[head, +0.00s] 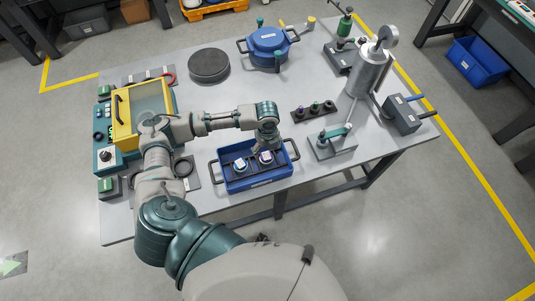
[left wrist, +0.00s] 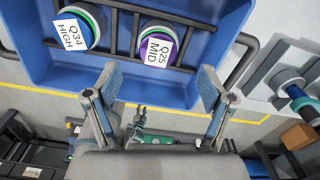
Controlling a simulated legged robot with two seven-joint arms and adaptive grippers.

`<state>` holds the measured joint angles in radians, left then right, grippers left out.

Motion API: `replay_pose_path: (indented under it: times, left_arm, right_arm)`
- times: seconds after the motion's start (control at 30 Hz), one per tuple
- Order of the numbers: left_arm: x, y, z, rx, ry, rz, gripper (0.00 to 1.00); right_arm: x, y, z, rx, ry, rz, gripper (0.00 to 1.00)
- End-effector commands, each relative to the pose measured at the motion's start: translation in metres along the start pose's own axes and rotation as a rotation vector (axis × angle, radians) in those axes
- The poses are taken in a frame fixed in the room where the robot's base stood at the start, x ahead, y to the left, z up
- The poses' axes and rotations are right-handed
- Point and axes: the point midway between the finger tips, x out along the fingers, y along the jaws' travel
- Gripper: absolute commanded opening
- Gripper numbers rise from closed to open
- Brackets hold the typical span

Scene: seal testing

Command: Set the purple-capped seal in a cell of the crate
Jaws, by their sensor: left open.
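The blue crate (head: 230,186) stands near the table's front edge and fills the top of the left wrist view (left wrist: 235,82). Dark bars divide it into cells. The purple-rimmed seal (left wrist: 157,45), labelled Q25 MID, sits in one cell; it also shows in the head view (head: 266,158). In the head view the gripper (head: 264,148) is over the crate's back side.
A black rack (head: 313,111) with several small capped pieces stands right of the crate. A clamp fixture (head: 333,144) is nearby. A yellow-framed box (head: 140,110) stands at the left, a blue pot (head: 269,46) behind. The table's middle is clear.

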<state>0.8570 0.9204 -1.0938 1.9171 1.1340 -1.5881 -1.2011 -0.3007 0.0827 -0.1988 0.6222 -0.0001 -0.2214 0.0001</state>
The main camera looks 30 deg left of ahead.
Motion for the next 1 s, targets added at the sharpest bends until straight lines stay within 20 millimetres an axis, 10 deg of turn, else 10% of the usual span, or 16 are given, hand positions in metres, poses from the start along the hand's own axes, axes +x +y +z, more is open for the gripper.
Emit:
replay_pose_path:
  times: [0.3, 1.0]
  left_arm:
    - [-0.053, -0.001, -0.001, 0.0, 0.0, -0.001, 0.82]
    - [-0.058, 0.0, 0.0, -0.001, 0.001, 0.001, 0.82]
  right_arm:
    - [-0.004, 0.0, 0.0, -0.003, 0.002, -0.001, 0.39]
    - [-0.004, -0.005, -0.003, 0.001, 0.004, -0.006, 0.39]
